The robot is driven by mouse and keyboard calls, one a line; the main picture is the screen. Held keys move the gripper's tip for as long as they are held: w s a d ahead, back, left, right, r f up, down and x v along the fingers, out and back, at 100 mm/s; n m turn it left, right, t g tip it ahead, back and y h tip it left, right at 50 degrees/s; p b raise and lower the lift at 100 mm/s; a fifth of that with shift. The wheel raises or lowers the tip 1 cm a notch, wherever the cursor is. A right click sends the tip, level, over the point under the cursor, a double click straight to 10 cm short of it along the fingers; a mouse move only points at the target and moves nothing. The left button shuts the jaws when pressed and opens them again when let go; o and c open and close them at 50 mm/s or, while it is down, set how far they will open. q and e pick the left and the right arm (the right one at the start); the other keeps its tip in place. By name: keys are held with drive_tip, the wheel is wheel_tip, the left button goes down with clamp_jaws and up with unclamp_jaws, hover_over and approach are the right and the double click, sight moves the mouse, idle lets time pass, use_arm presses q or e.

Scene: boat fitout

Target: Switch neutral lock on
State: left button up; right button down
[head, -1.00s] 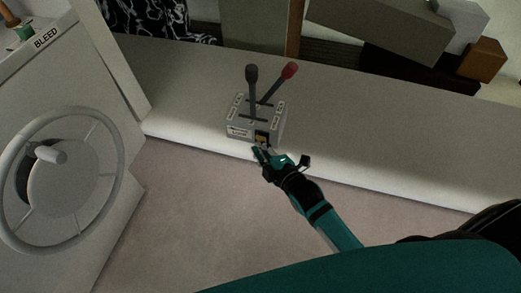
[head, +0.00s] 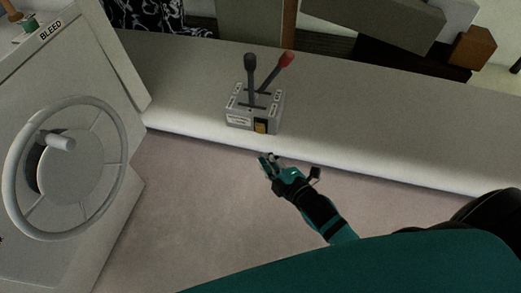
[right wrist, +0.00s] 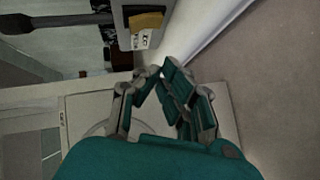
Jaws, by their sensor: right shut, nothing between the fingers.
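The grey control box (head: 254,108) stands on the pale bench and carries a black-knobbed lever (head: 250,75) and a red-knobbed lever (head: 279,70), both upright and leaning slightly apart. A yellow rocker switch (head: 261,127) sits on the front face of the box. The switch also shows in the right wrist view (right wrist: 146,21), beside a small white label. My right gripper (head: 266,158) is shut and empty, just below and in front of the box, apart from the switch. It also shows in the right wrist view (right wrist: 152,75). My left gripper is not in view.
A white console with a steering wheel (head: 65,168) stands at the left, marked BLEED. The bench top (head: 400,120) is clear to the right of the box. Grey and brown blocks (head: 472,48) lie at the back right. The floor (head: 190,200) in front is free.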

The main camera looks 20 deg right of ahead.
drive_tip(key=shift+f+v, duration=0.15)
drive_tip(key=shift+v, duration=0.85)
drive_tip(key=shift+f+v, duration=0.15)
drive_tip(key=shift+v, duration=0.85)
drive_tip(key=shift+s+a, duration=0.1)
drive_tip(key=shift+a, duration=0.05)
